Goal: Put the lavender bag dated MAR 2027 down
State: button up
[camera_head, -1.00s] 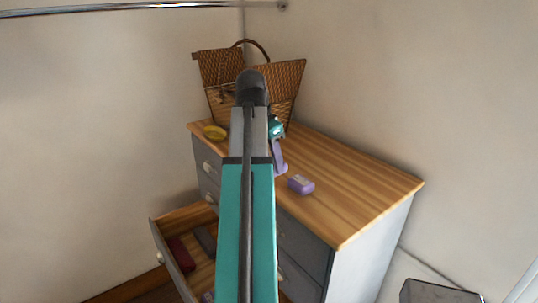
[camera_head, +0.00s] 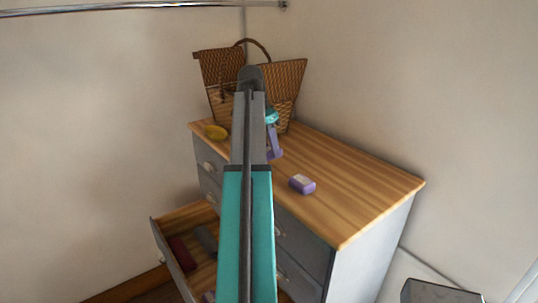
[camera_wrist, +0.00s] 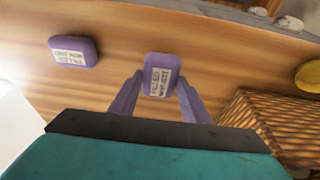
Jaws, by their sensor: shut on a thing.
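A purple lavender bag (camera_wrist: 160,74) with a white label is between the fingertips of my gripper (camera_wrist: 161,80) in the wrist view. My gripper is shut on it, above or at the wooden dresser top (camera_wrist: 110,85); I cannot tell if the bag touches the wood. The label's small print is not surely readable. In the head view my gripper (camera_head: 274,150) is partly behind my arm, over the left part of the dresser top (camera_head: 345,185). A second purple bag (camera_head: 302,184) lies apart on the top; it also shows in the wrist view (camera_wrist: 74,52).
A wicker basket (camera_head: 285,80) stands at the back corner of the dresser; it is close to my gripper in the wrist view (camera_wrist: 270,125). A yellow round thing (camera_head: 216,132) lies near the left edge. An open drawer (camera_head: 163,249) below holds dark items. The right part of the top is clear.

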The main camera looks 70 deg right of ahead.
dwell(0.3)
jog(key=shift+f, duration=1.8)
jog(key=shift+f, duration=0.1)
jog(key=o, duration=1)
jog(key=shift+b+v, duration=2.6)
jog(key=shift+v, duration=3.55)
